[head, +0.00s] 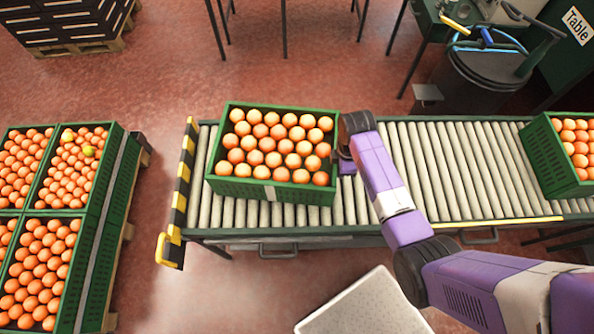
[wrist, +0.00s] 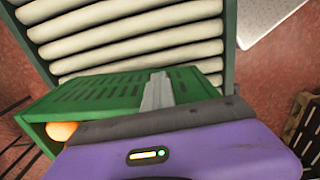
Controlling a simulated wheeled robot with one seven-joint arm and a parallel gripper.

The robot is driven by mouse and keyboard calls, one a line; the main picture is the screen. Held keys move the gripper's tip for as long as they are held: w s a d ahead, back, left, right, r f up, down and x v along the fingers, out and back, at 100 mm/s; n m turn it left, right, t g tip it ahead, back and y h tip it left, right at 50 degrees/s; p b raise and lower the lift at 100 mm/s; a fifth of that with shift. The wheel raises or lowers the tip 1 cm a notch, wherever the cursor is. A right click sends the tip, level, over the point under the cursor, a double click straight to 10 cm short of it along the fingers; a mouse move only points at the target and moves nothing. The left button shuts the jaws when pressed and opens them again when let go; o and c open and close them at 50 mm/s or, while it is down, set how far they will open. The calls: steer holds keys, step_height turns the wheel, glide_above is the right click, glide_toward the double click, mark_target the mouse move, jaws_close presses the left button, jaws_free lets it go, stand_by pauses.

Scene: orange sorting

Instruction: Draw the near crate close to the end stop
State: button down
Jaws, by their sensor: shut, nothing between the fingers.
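The near crate (head: 270,192), green and full of oranges, sits on the roller conveyor, turned slightly. The end stop (head: 180,190), a black-and-yellow striped bar, is at the conveyor's left end. A narrow strip of bare rollers shows between them. My gripper (head: 346,160) is at the crate's right side, low by its wall; the arm hides part of it. In the wrist view the shut, empty fingers (wrist: 157,91) overlap the crate's slotted green wall (wrist: 95,92). I cannot tell whether they touch it. An orange (wrist: 62,130) shows inside the crate.
A second green crate (head: 544,158) of oranges stands at the conveyor's right end, with bare rollers (head: 465,170) between. Stacked orange crates (head: 112,190) stand left of the end stop. A pale speckled panel (head: 365,305) lies in front. A dark bin (head: 487,78) stands behind.

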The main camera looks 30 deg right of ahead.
mark_target(302, 170)
steer(key=w+a, duration=0.2)
steer(key=a, duration=0.1)
steer(key=w+a+b, duration=0.1)
steer(key=w+a, duration=0.1)
steer(key=a, duration=0.1)
steer(key=w+a, duration=0.2)
steer(key=a, duration=0.2)
steer(key=shift+w+a, duration=0.1)
steer(key=shift+w, duration=0.05)
steer(key=shift+w+a+r+b, duration=0.1)
steer(key=shift+w+a+b, duration=0.4)
steer(key=shift+a, duration=0.4)
steer(key=shift+w, duration=0.1)
steer(key=shift+d+p, duration=0.1)
steer(key=shift+p, duration=0.2)
steer(key=shift+s+d+p, duration=0.5)
steer(key=shift+s+d, duration=0.1)
steer(key=shift+d, duration=0.05)
steer(key=shift+w+r, duration=0.15)
steer(key=shift+r, duration=1.75)
step_height(302, 170, up, 8)
steer(key=shift+s+d, duration=0.3)
steer(key=shift+d, duration=0.05)
